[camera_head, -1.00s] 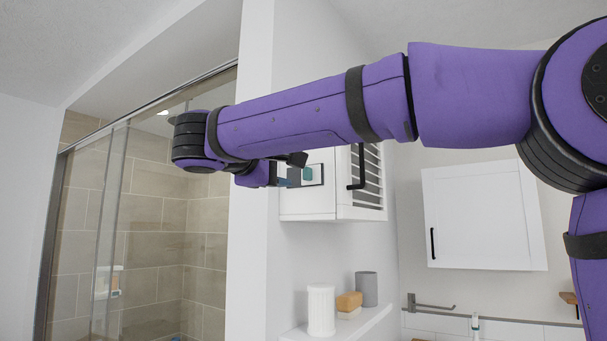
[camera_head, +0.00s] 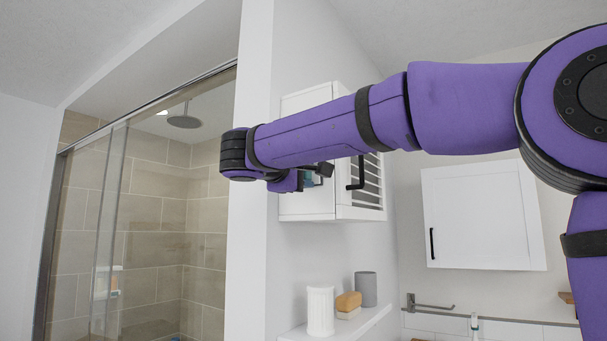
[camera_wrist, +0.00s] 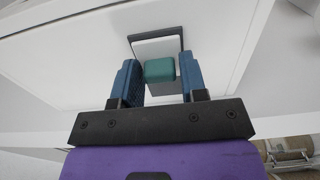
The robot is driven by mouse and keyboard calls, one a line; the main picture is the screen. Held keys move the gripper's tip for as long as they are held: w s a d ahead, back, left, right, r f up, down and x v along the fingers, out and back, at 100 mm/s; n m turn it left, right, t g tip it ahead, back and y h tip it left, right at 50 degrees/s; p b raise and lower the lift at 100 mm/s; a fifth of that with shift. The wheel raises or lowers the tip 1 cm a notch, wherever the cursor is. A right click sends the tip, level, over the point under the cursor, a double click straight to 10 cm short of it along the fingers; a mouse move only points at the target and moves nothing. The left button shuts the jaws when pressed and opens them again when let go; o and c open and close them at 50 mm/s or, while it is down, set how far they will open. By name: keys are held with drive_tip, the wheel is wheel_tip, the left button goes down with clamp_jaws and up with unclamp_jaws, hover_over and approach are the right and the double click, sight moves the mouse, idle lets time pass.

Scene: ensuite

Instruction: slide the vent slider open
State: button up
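The vent slider's teal knob (camera_wrist: 159,70) stands on a light plate in a dark-edged frame (camera_wrist: 156,40), set in the white cabinet front (camera_wrist: 75,45). In the head view the teal knob (camera_head: 309,179) is small and partly hidden by my gripper. My gripper (camera_wrist: 162,74) is open, with one blue finger on each side of the knob in the wrist view. The gaps beside the knob are narrow, and I cannot tell whether either finger touches it. The lower part of the slider plate is hidden behind the gripper.
The white cabinet (camera_head: 306,205) has a louvred side with a black handle (camera_head: 362,173). Below it a shelf (camera_head: 350,325) holds a white ribbed cup (camera_head: 321,311), an orange-brown block (camera_head: 348,301) and a grey cup (camera_head: 366,289). A shower glass panel (camera_head: 110,220) stands at left.

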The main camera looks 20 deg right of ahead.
clamp_jaws()
drive_tip(key=shift+w+a, duration=0.7)
drive_tip(key=shift+w, duration=0.2)
drive_tip(key=shift+w+a, duration=0.65)
drive_tip(key=shift+w, duration=0.25)
drive_tip(key=shift+r, duration=0.1)
drive_tip(key=shift+o, duration=2.2)
unclamp_jaws()
drive_tip(key=shift+w+a, duration=0.15)
drive_tip(key=v, duration=1)
drive_tip(key=shift+s+a, duration=0.25)
